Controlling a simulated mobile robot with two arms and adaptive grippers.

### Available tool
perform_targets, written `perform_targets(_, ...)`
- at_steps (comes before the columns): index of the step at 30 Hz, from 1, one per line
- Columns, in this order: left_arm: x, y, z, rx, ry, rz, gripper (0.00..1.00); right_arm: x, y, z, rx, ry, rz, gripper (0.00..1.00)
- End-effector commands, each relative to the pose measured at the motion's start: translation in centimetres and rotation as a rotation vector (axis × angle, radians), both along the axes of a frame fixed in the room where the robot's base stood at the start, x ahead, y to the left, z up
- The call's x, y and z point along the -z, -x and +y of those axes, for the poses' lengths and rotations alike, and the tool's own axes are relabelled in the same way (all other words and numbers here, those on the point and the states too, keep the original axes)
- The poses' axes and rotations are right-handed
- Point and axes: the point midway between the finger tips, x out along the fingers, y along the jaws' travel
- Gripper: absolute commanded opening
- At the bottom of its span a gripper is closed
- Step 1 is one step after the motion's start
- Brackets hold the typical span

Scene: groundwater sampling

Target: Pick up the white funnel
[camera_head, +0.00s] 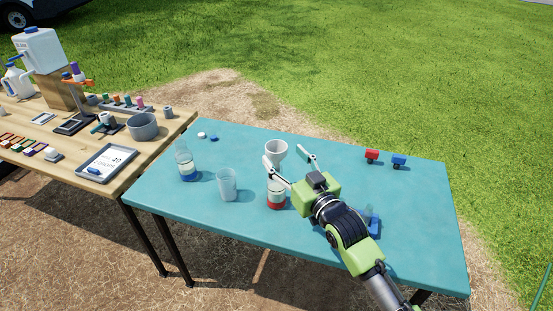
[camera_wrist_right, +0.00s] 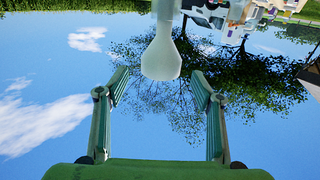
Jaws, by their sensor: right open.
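The white funnel (camera_head: 277,148) stands mouth up above a clear bottle with a red base band (camera_head: 276,198). Its stem points down at the bottle, but my gripper partly hides the join. My right gripper (camera_head: 286,157) is open, with its fingers pointing towards the funnel near its mouth and stem. In the right wrist view, which is upside down, the funnel (camera_wrist_right: 162,55) appears ahead and between the open, empty fingers (camera_wrist_right: 160,92), near their tips. I cannot tell whether they touch it. My left gripper is not in view.
On the teal table (camera_head: 320,235) stand a blue-banded bottle (camera_head: 186,163) and a clear cup (camera_head: 227,185). Two small caps (camera_head: 207,137) lie at the back left. Red (camera_head: 372,156) and blue (camera_head: 399,160) small items sit at the right. A crowded wooden table (camera_head: 150,170) adjoins on the left.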

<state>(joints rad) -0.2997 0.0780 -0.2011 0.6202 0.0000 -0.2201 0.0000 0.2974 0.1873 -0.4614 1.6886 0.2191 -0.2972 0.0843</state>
Motion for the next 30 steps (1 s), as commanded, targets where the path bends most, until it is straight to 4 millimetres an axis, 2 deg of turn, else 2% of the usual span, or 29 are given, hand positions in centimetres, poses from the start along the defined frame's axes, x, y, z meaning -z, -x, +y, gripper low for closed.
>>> perform_targets(13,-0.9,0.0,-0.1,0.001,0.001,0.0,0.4,-0.3,-4.0,2.2,0.0,-0.001,0.0,0.61)
perform_targets(24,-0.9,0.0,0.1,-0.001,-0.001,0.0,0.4,-0.2,-4.6,2.5,0.0,-0.001,0.0,0.61)
perform_targets(28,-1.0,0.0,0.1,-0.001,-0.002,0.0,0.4,-0.2,-4.6,2.5,0.0,-0.001,0.0,0.27)
perform_targets(30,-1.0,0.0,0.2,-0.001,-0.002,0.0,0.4,-0.2,-4.6,2.5,0.0,0.0,0.001,0.25)
